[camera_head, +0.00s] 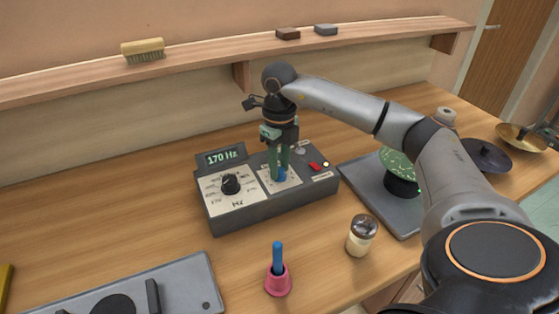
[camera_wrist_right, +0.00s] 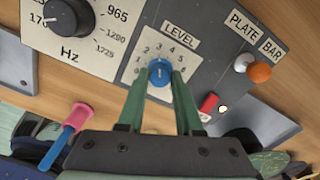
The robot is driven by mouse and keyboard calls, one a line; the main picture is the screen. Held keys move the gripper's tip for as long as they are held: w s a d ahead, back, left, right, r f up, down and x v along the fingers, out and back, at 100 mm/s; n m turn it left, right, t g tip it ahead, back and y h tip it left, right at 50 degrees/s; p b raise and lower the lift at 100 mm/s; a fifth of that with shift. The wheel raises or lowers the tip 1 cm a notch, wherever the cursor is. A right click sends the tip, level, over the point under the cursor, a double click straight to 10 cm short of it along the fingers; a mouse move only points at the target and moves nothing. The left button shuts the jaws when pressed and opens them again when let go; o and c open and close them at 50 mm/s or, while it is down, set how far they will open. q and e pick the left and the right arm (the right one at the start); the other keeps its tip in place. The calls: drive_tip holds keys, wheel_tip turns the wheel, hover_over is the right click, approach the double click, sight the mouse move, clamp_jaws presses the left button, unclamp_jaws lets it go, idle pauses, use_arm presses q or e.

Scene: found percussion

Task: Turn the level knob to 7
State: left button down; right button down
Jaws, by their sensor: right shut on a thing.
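The level knob (camera_wrist_right: 160,72) is a small blue knob on a white dial plate (camera_wrist_right: 150,50) marked LEVEL, with several numerals around it. In the head view the blue knob (camera_head: 282,174) is partly hidden by my fingers. My right gripper (camera_head: 278,172) reaches down onto it from above. In the right wrist view the green fingers (camera_wrist_right: 160,80) are shut on the knob, one on each side. I cannot read surely which number the knob points to. My left gripper is not in view.
A black Hz knob (camera_head: 231,184) sits left of the level dial. A red switch (camera_head: 315,167) is to its right. A grey tray (camera_head: 398,219) lies right; a shelf (camera_head: 200,63) runs behind.

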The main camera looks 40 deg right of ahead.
drive_tip(key=m+p, duration=0.1)
drive_tip(key=m, duration=0.4)
drive_tip(key=shift+r+m+p, duration=0.15)
drive_tip(key=shift+m+p, duration=0.15)
drive_tip(key=shift+m, duration=0.1)
drive_tip(key=m+p, duration=0.2)
drive_tip(key=m, duration=0.4)
drive_tip(key=m+p, duration=0.1)
drive_tip(key=m, duration=0.2)
drive_tip(key=shift+m, duration=0.4)
drive_tip(key=m+p, duration=0.1)
drive_tip(key=m, duration=0.2)
drive_tip(key=shift+m, duration=0.3)
drive_tip(key=m+p, duration=0.1)
drive_tip(key=m, duration=0.3)
drive_tip(key=shift+m, duration=0.4)
drive_tip(key=c, duration=0.6)
unclamp_jaws()
